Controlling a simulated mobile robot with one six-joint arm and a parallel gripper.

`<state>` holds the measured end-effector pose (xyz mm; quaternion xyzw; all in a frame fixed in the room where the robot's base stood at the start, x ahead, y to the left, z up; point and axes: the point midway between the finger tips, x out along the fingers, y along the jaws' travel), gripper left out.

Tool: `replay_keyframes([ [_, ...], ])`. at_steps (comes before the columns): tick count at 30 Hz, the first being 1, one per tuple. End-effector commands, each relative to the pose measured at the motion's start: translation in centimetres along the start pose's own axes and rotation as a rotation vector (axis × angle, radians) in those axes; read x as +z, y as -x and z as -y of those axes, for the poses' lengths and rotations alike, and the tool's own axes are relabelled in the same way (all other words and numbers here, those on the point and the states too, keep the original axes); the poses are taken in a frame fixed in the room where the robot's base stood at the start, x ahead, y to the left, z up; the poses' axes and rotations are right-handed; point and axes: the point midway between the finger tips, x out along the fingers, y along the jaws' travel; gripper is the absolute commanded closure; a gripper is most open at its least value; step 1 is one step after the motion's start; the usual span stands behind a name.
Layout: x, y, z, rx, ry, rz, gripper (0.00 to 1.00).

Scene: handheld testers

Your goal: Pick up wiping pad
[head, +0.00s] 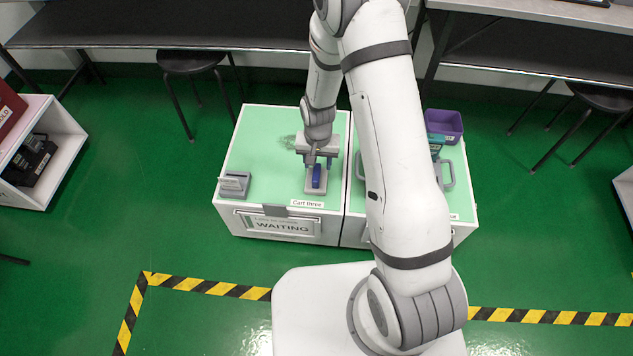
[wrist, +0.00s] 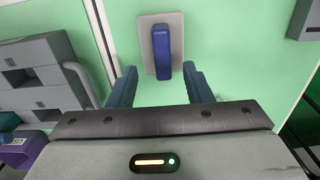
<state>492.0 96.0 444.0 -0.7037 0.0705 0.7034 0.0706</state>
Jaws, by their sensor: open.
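The wiping pad (head: 315,184) is a flat grey plate with a blue bar handle. It lies on the pale green top of the white cart labelled Cart three (head: 255,150), near its front edge. In the wrist view the pad (wrist: 161,47) is at the upper middle, handle running up and down. My gripper (wrist: 160,80) is open, with its two dark blue fingers apart and nothing between them. The pad's handle lies just beyond the fingertips, roughly in line with the gap. In the head view my gripper (head: 317,158) hangs over the pad's far end and hides part of it.
A grey stand (head: 234,184) is at the cart's front left corner. On the adjoining right cart, partly hidden by my arm, are a purple bin (head: 444,126) and grey handled equipment (wrist: 45,75). A dark smudge (head: 287,141) marks the green top. The cart's back left is clear.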

Motion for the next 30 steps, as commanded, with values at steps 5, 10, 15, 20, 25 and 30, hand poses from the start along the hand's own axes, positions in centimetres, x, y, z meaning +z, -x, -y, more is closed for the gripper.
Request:
replay_keyframes([
  [5, 0.1, -1.7, 0.1, 0.001, 0.001, 0.001, 0.55],
  [10, 0.3, -4.4, 0.3, 0.001, 0.002, 0.002, 0.55],
  [15, 0.3, -6.0, 0.3, 0.000, 0.001, 0.001, 0.55],
  [20, 0.2, -5.9, 0.3, -0.001, 0.001, 0.000, 0.55],
  [25, 0.2, -5.9, 0.3, 0.000, 0.001, 0.000, 0.64],
  [30, 0.3, -5.9, 0.3, 0.000, 0.001, 0.000, 0.78],
])
